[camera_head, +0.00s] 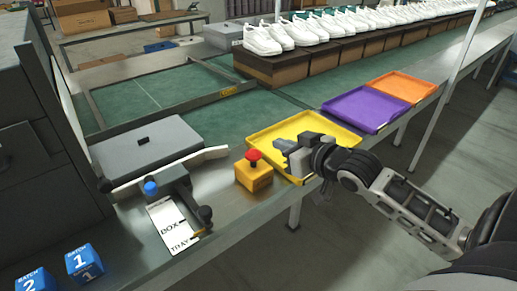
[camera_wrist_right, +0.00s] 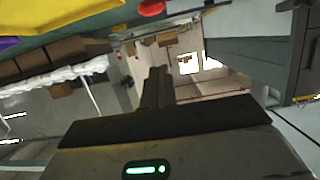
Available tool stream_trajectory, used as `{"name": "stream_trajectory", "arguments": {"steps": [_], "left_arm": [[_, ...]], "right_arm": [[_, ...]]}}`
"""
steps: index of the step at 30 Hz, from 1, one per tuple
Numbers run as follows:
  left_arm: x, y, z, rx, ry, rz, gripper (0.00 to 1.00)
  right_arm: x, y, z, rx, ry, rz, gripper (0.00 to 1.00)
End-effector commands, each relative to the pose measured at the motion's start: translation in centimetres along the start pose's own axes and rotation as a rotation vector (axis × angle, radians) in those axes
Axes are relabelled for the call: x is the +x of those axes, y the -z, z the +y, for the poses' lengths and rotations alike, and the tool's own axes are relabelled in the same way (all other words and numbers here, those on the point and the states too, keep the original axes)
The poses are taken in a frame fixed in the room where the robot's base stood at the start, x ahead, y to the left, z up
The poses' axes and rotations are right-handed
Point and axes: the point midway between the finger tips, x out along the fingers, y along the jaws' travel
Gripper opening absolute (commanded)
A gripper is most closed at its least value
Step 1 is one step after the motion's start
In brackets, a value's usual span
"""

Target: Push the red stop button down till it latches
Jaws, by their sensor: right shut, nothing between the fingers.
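The red stop button (camera_head: 253,156) sits on top of a yellow box (camera_head: 254,176) at the front edge of the metal bench. In the right wrist view the red button (camera_wrist_right: 151,7) shows at the top edge, partly cut off. My right gripper (camera_head: 283,146) is shut and empty. In the head view it appears just to the right of the button, over the yellow tray, apart from the button. How far the button is pressed in cannot be told. My left gripper is not in view.
A yellow tray (camera_head: 262,139) lies under my right gripper, with purple (camera_head: 358,108) and orange (camera_head: 402,87) trays beyond. A lever with a blue knob (camera_head: 150,188) and a label plate (camera_head: 170,222) stand left of the box. Blue batch cubes (camera_head: 84,262) lie front left.

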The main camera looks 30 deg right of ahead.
Motion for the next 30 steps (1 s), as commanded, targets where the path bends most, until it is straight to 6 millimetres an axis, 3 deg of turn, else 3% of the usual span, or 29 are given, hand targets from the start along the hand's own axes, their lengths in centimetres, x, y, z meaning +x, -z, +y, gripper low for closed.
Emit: {"name": "stream_trajectory", "arguments": {"steps": [5, 17, 22, 30], "left_arm": [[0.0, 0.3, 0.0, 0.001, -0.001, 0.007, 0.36], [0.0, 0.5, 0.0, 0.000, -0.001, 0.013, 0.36], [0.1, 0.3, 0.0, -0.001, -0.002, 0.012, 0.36], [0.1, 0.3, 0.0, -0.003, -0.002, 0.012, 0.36]], "right_arm": [[2.3, 0.1, 0.0, 0.000, -0.001, 0.003, 0.00], [9.9, 0.1, 0.0, 0.001, -0.001, 0.001, 0.00], [10.3, -2.6, 0.0, 0.000, 0.000, -0.004, 0.00], [10.6, -4.0, 0.0, -0.002, 0.000, -0.001, 0.00]]}}
